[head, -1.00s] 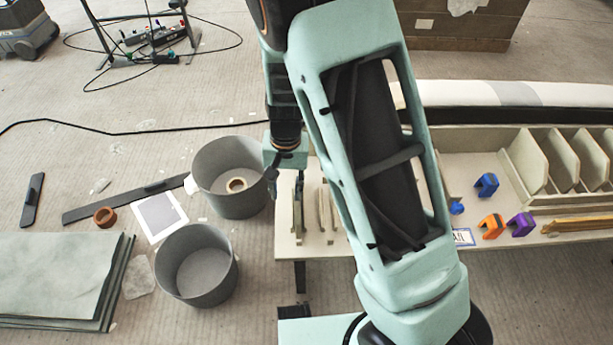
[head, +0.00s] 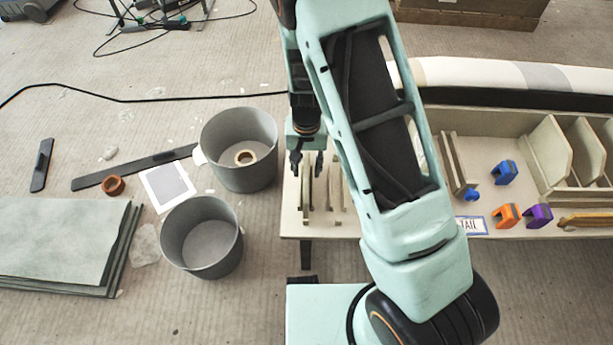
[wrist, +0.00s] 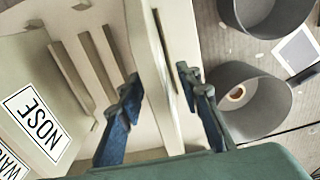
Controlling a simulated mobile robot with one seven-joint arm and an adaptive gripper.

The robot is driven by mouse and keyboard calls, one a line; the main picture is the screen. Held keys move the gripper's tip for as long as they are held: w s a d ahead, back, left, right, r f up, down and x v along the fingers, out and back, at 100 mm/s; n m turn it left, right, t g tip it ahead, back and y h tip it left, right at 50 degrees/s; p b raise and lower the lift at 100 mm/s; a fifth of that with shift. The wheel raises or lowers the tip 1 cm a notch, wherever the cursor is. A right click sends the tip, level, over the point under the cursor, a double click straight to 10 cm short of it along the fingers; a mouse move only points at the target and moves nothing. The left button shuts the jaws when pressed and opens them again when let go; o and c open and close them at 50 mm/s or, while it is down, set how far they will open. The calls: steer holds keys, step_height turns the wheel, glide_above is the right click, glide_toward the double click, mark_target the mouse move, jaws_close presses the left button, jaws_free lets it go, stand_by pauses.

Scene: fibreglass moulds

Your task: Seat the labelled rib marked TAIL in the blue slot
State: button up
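My gripper (wrist: 160,88) is open, its two dark blue fingers on either side of an upright thin beige panel (wrist: 146,40). Gaps show between fingers and panel. In the head view my gripper (head: 307,166) is at the left end of the table, over that panel. I cannot read a label on it. A white card reading TAIL (head: 471,226), partly hidden by my arm, is at the table's front edge. Two parallel beige rails (head: 453,165) stand near a small blue knob (head: 472,194); this looks like the blue slot, and I see no panel in it.
In the wrist view, panels labelled NOSE (wrist: 38,121) and partly visible WAIS (wrist: 12,165) are at the left. Blue (head: 504,173), orange (head: 507,216) and purple (head: 539,215) clips lie right of the rails. Beige dividers (head: 548,150) stand farther right. Two grey buckets (head: 218,150) (head: 185,255) stand on the floor.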

steer(key=shift+f, duration=0.85)
steer(key=shift+c, duration=0.3)
jaws_close()
steer(key=shift+r, duration=0.1)
